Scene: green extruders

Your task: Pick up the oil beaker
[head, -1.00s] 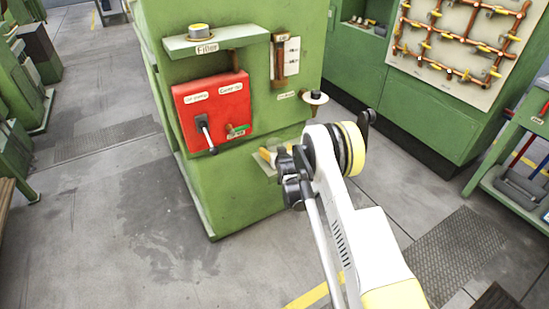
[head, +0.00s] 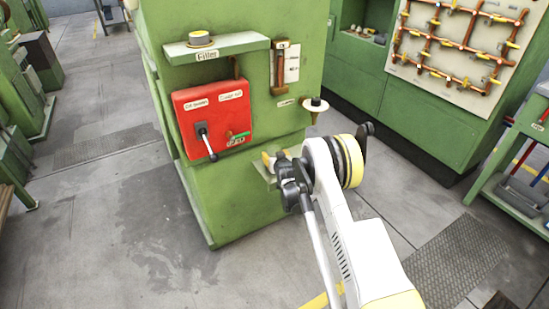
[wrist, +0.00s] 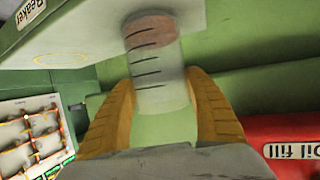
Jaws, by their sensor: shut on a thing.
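The oil beaker (wrist: 155,65) is a clear cylinder with black graduation marks and a brownish end, in the upper middle of the wrist view. My gripper (wrist: 162,88) has its two orange-brown fingers closed on the beaker from either side. The beaker's brownish end is at a pale shelf (wrist: 80,25) labelled "Beaker"; I cannot tell whether they touch. In the head view my gripper (head: 271,164) is low at the right side of the green machine (head: 215,208), by the small shelf. The beaker is too small and hidden there to make out clearly.
A red panel (head: 212,118) with a lever is just left of my gripper; its edge, labelled "oil fill" (wrist: 296,150), shows in the wrist view. The "Filter" shelf (head: 217,48) is above. A funnel-like part (head: 315,112) sticks out nearby. Open floor (head: 110,215) lies left.

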